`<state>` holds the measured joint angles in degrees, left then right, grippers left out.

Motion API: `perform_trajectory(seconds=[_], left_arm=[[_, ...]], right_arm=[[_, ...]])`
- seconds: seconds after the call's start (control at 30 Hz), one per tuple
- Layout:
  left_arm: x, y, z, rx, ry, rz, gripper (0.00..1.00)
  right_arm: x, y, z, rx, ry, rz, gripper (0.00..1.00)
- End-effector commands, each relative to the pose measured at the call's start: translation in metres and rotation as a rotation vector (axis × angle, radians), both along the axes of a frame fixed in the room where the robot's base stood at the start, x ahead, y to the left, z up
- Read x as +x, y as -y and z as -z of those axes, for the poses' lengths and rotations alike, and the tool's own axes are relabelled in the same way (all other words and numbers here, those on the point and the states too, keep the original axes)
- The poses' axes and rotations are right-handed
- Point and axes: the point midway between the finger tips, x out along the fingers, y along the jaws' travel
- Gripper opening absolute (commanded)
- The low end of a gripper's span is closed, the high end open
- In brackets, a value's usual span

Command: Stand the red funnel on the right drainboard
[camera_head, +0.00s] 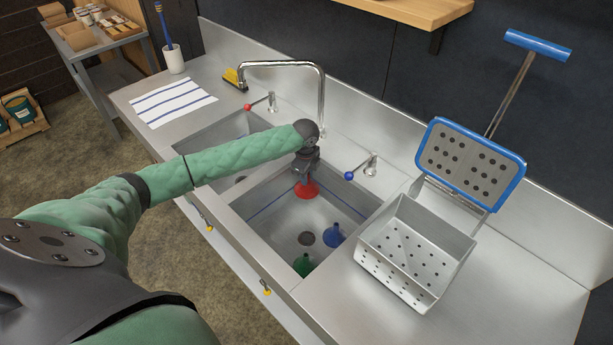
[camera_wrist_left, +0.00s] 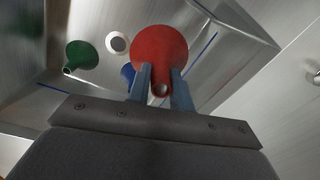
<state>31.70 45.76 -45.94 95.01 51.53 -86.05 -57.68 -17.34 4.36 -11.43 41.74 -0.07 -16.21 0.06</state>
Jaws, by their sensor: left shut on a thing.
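The red funnel (camera_head: 306,190) is at the left part of the right sink basin in the head view, wide mouth down. My left gripper (camera_head: 305,176) is shut on its narrow spout from above. In the left wrist view the red funnel (camera_wrist_left: 160,50) sits between the two fingers (camera_wrist_left: 161,88). I cannot tell whether its rim touches the basin floor. The right drainboard (camera_head: 350,308) is the steel surface right of the basin. My right gripper is not in view.
A blue funnel (camera_head: 334,236) and a green funnel (camera_head: 303,265) are in the same basin near the drain (camera_head: 306,239). A perforated steel basket (camera_head: 415,255) with a blue-edged lid (camera_head: 470,160) stands on the right drainboard. The faucet (camera_head: 322,95) rises behind the basins.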

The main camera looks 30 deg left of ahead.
Motion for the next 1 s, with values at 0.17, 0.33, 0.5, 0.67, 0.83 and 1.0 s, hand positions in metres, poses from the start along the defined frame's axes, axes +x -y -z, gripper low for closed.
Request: perform_trajectory(seconds=[0.17,0.33,0.5,0.67,0.83,1.0], left_arm=[[0.0,0.0,-0.016,0.0,0.0,0.0,0.03],[0.0,0.0,-0.029,0.0,0.0,0.0,0.03],[0.0,0.0,-0.044,0.0,0.001,0.0,0.03],[0.0,0.0,-0.06,0.0,0.001,-0.001,0.03],[0.001,0.0,-0.072,0.0,0.003,0.0,0.03],[0.001,-0.001,-0.089,0.0,0.002,0.0,0.03]], right_arm=[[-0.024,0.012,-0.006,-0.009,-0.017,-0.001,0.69],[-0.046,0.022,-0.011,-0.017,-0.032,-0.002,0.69],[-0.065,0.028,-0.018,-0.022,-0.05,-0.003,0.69],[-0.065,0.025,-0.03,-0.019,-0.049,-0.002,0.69],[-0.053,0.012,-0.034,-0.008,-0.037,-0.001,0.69],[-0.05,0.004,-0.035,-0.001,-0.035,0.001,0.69]])
